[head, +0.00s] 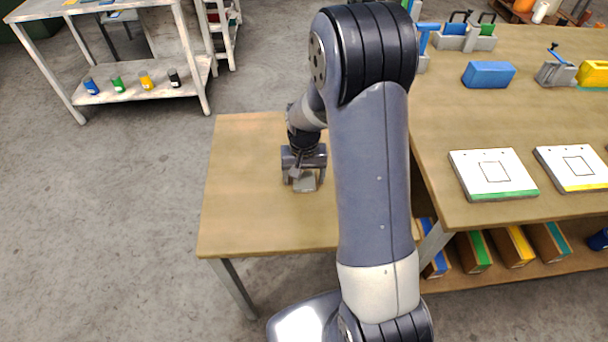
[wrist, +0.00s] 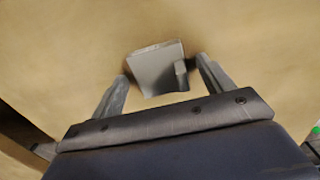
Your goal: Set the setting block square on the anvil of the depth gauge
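A plain grey metal piece (head: 305,183) lies on the small wooden table, under my gripper (head: 304,176). It also shows in the wrist view (wrist: 155,66), with a flat face and a small upright part at its right side. I cannot tell whether it is the setting block or part of the depth gauge. In the wrist view my gripper (wrist: 162,78) is open, with one finger on each side of the piece and visible gaps to it. No anvil can be made out; my arm hides part of the small table.
The larger bench at right holds a blue block (head: 488,74), a grey fixture with a blue handle (head: 556,70), a yellow block (head: 593,74), and white plates with green (head: 493,174) and yellow (head: 575,167) edges. The small table's left side (head: 240,190) is clear.

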